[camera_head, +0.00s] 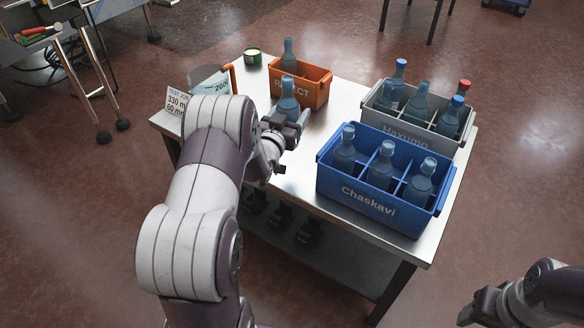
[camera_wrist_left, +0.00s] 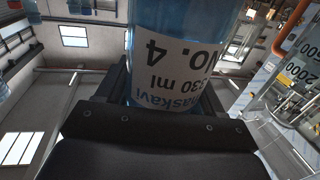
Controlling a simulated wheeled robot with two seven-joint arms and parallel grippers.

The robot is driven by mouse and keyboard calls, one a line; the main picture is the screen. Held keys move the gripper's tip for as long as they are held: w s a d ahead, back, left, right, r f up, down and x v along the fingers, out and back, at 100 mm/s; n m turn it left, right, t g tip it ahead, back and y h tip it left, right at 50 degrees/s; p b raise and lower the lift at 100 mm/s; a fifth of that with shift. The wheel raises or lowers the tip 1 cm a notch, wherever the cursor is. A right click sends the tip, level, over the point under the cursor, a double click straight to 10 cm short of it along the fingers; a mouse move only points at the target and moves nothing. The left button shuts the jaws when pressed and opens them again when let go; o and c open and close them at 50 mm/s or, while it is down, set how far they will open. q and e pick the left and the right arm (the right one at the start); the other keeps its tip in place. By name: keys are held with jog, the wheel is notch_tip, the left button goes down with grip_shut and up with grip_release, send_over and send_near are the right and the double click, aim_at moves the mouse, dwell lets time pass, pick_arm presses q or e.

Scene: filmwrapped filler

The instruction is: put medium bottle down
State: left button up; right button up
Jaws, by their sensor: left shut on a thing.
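My left gripper (camera_head: 290,122) is shut on a blue bottle (camera_head: 287,96), which stands about upright in front of the orange box. I cannot tell whether its base touches the table. In the left wrist view the held bottle (camera_wrist_left: 190,25) fills the space between the fingers, and its white label (camera_wrist_left: 175,65) reads "NO. 4", "330 ml" and "Chaskavi", upside down. The blue Chaskavi crate (camera_head: 368,203) at the right front holds three bottles, and part of its inside is hidden. My right gripper (camera_head: 474,311) is at the bottom right, away from the table, its fingers unclear.
The orange REJECT box (camera_head: 315,97) holds a bottle (camera_head: 289,54). The grey Haxumo crate (camera_head: 405,133) holds several bottles, one red-capped. A green can (camera_head: 252,56), a clear jug (camera_head: 210,82) and a sign (camera_head: 177,101) stand at the left. Bare table (camera_head: 300,165) lies left of the blue crate.

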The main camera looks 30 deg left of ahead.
pick_arm(q)
jog(key=shift+s+r, duration=0.2)
notch_tip(320, 180, down, 10)
jog(key=b, duration=0.2)
jog(key=shift+w+b, duration=0.1)
jog(key=shift+b, duration=0.2)
jog(key=shift+r, duration=0.1)
jog(key=o, duration=1.4)
jog(key=shift+f, duration=0.2)
jog(key=shift+c, duration=0.2)
